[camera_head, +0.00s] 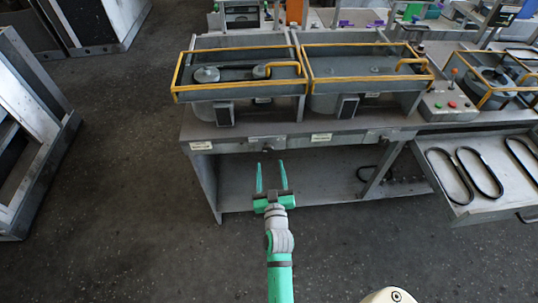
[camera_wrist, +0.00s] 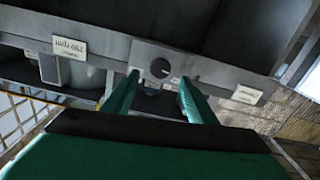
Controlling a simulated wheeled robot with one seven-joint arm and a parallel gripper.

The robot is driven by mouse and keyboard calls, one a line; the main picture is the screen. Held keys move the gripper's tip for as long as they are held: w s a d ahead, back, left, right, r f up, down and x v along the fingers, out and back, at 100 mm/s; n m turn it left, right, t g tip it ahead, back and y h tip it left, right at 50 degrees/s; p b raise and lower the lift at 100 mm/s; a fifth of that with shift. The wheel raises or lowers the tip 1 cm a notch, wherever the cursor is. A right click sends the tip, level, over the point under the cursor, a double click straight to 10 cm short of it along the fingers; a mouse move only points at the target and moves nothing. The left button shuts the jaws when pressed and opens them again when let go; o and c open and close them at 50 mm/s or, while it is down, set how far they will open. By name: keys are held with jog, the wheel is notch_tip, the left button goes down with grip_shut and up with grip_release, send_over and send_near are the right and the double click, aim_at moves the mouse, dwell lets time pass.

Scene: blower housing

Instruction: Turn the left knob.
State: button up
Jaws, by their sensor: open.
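The left knob (camera_wrist: 160,68) is a dark round dial on a light metal plate in the wrist view. In the head view it is a small dark spot (camera_head: 267,148) on the front edge of the bench, just beyond my fingertips. A right knob (camera_head: 383,140) sits farther right on the same edge. My gripper (camera_head: 270,164) is open, with its two green fingers pointing at the bench front. In the wrist view the fingertips (camera_wrist: 160,77) stand to either side of the left knob, with nothing between them. I cannot tell the exact gap to the knob.
The bench (camera_head: 240,145) carries two grey housings with yellow frames (camera_head: 238,86). White labels (camera_head: 201,146) mark its front edge. An open drawer (camera_head: 466,210) with black belts juts out at right. A red-and-green button box (camera_head: 447,105) stands above it.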

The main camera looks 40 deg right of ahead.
aim_at(269, 151)
jog(key=x, duration=0.6)
jog(key=shift+w+d, duration=0.15)
jog(key=shift+w, duration=0.05)
jog(key=c, duration=1.1)
jog(key=shift+o, duration=0.2)
jog(key=shift+m, duration=0.4)
jog(key=m, duration=0.2)
jog(key=shift+m, duration=2.4)
